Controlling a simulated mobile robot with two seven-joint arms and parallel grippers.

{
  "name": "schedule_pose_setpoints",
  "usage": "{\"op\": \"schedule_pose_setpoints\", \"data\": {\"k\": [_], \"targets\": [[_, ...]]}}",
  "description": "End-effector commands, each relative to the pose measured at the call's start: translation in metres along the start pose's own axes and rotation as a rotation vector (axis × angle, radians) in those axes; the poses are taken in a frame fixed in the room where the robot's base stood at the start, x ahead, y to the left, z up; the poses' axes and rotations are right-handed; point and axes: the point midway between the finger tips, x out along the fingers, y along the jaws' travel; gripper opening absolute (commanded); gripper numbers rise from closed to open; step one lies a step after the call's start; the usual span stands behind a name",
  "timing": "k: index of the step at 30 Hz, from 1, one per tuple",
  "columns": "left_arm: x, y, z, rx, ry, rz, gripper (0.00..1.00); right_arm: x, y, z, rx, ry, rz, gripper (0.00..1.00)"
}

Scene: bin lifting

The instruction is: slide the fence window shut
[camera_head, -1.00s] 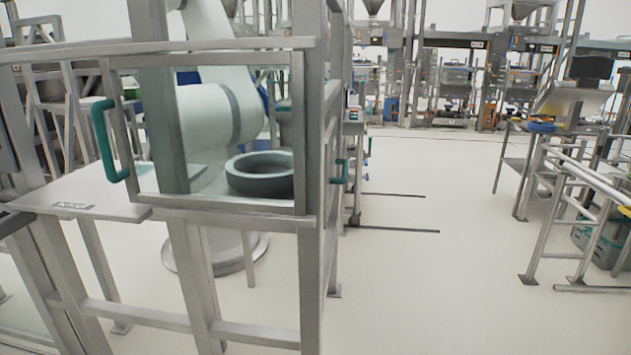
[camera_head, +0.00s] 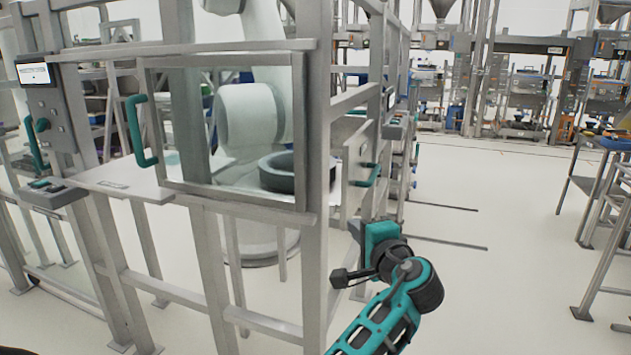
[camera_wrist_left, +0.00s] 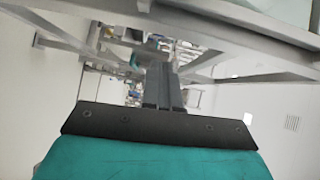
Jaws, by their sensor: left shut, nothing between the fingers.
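The fence window (camera_head: 230,125) is a clear pane in a grey metal frame, at the left of centre in the head view. A teal handle (camera_head: 141,130) stands upright at its left edge. An open gap lies left of the window, between its edge and the left fence post. My left gripper (camera_head: 355,230) is right of and below the window, beside the corner post and apart from the handle. In the left wrist view its fingers (camera_wrist_left: 162,85) are together and empty. My right gripper is not in view.
The fence corner post (camera_head: 314,150) stands between my left gripper and the window. A control box (camera_head: 48,105) with a small screen is at the far left. Behind the pane are a white robot arm (camera_head: 250,110) and a dark ring-shaped bowl (camera_head: 278,176).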

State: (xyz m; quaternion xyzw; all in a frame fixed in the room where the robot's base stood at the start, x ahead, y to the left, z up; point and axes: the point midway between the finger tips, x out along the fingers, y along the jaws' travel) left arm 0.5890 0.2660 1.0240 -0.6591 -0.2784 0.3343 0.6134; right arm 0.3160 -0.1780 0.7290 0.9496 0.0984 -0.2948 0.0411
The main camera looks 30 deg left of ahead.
Motion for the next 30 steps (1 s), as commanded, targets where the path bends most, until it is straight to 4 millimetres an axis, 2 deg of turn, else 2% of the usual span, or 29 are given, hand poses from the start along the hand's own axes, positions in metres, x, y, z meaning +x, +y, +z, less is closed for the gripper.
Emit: {"op": "schedule_pose_setpoints", "data": {"k": [1,3,6,11,24,30], "targets": [[-0.001,-0.022,-0.001,0.004,-0.040,-0.037,0.00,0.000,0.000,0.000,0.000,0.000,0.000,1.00],[-0.002,-0.041,0.000,0.014,-0.083,-0.071,0.00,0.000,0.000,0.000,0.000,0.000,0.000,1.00],[-0.003,-0.056,0.002,0.020,-0.118,-0.096,0.00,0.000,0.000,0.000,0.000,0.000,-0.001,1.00],[0.012,-0.061,0.005,0.022,-0.130,-0.104,0.00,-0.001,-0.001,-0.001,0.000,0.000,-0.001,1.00],[0.100,-0.070,0.018,0.021,-0.128,-0.103,0.00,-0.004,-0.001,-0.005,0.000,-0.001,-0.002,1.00],[0.114,-0.072,0.040,0.019,-0.125,-0.102,0.00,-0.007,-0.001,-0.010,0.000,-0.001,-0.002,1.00]]}}
